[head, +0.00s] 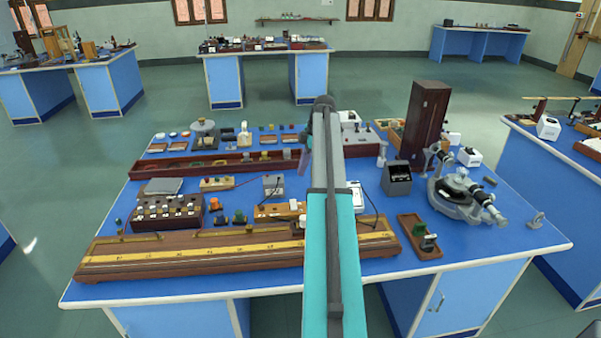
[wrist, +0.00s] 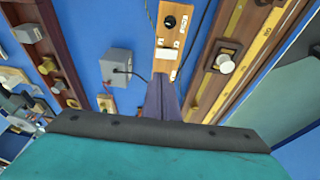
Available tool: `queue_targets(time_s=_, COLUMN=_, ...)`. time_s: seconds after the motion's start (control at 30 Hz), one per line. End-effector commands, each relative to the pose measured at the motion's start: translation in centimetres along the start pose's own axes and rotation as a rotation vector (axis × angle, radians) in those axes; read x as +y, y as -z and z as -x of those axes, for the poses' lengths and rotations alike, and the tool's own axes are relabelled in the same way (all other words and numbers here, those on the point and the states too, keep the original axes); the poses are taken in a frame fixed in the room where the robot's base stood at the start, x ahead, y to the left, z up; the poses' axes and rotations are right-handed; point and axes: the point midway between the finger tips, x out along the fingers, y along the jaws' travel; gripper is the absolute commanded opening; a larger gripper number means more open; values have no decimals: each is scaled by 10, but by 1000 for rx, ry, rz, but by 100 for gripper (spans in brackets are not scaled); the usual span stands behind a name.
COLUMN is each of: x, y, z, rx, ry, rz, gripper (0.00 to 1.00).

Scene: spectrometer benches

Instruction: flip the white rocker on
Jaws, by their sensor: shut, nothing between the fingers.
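The white rocker (wrist: 168,53) sits on a narrow wooden panel (wrist: 163,38) in the wrist view, beside a round black knob (wrist: 170,21). In the head view, the panel (head: 268,212) lies just left of my arm, which hides part of that area. My gripper (wrist: 161,77) is shut and empty. Its fingertips show just below the rocker in the wrist view, over the panel's end. I cannot tell their height above the panel or which way the rocker is tipped. In the head view the fingers (head: 304,160) are partly beside my arm.
A grey box (wrist: 118,64) with a dark cable stands left of the panel. A long wooden rail with a yellow scale (wrist: 240,40) and a white-topped knob (wrist: 225,63) lies right of it. A dark long tray (wrist: 45,45) is farther left. The bench is crowded, with bare blue strips between.

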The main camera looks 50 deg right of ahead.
Motion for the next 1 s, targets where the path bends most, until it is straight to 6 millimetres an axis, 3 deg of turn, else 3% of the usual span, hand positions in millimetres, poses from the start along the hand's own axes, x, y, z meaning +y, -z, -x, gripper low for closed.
queue_targets(time_s=1.0, x=1, y=-3, z=-108, rx=0, ry=3, rz=2, gripper=0)
